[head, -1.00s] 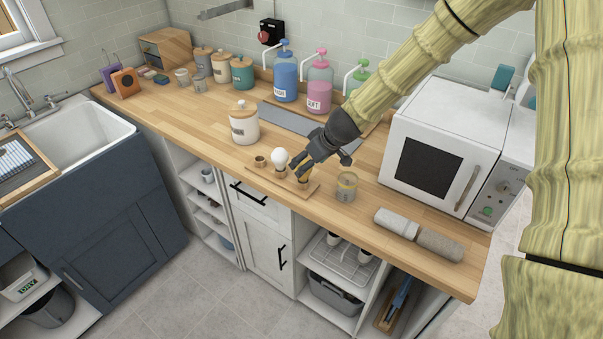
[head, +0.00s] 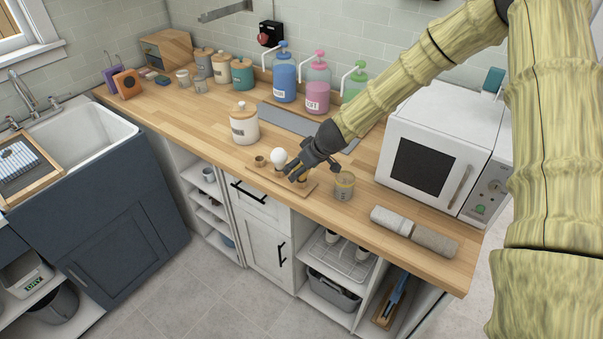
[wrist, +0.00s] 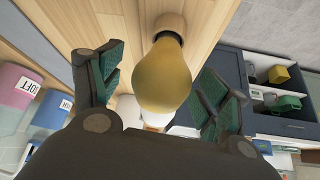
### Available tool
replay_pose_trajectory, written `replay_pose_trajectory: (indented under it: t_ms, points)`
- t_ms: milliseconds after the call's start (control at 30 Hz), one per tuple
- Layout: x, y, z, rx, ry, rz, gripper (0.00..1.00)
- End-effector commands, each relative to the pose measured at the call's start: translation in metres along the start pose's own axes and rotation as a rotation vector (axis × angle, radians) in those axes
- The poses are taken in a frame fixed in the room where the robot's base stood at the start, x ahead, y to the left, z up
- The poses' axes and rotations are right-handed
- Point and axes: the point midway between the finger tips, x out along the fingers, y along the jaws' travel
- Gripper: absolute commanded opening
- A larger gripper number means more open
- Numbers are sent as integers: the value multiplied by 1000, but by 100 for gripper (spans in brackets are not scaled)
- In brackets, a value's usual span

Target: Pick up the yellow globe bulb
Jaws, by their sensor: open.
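The yellow globe bulb (wrist: 162,75) fills the middle of the wrist view, its narrow end at a round wooden socket (wrist: 170,24). My gripper (wrist: 164,90) is open, with one green-padded finger on each side of the bulb and a visible gap on both sides. In the head view my gripper (head: 295,171) is low over the wooden board (head: 308,190) and hides most or all of the yellow bulb. A white globe bulb (head: 279,156) stands upright on the same board, just left of the fingers. Part of it shows behind the yellow bulb in the wrist view (wrist: 156,119).
An empty-looking wooden socket (head: 260,161) is at the board's left end. A glass jar (head: 344,186) stands close to its right. A white lidded canister (head: 244,124) is behind left. Pump bottles (head: 317,92) line the wall, and a microwave (head: 421,166) stands at right.

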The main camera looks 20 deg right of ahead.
Motion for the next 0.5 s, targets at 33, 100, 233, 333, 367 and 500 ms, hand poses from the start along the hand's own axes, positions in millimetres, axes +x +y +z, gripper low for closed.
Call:
replay_pose_trajectory:
  t_ms: [33, 100, 233, 333, 367, 500]
  points:
    - [0, 0, 0, 0, 0, 0, 76]
    - [0, 0, 0, 0, 0, 0, 76]
    - [0, 0, 0, 0, 0, 0, 52]
    - [0, 0, 0, 0, 0, 0, 34]
    - [0, 0, 0, 0, 0, 0, 28]
    - [0, 0, 0, 0, 0, 0, 24]
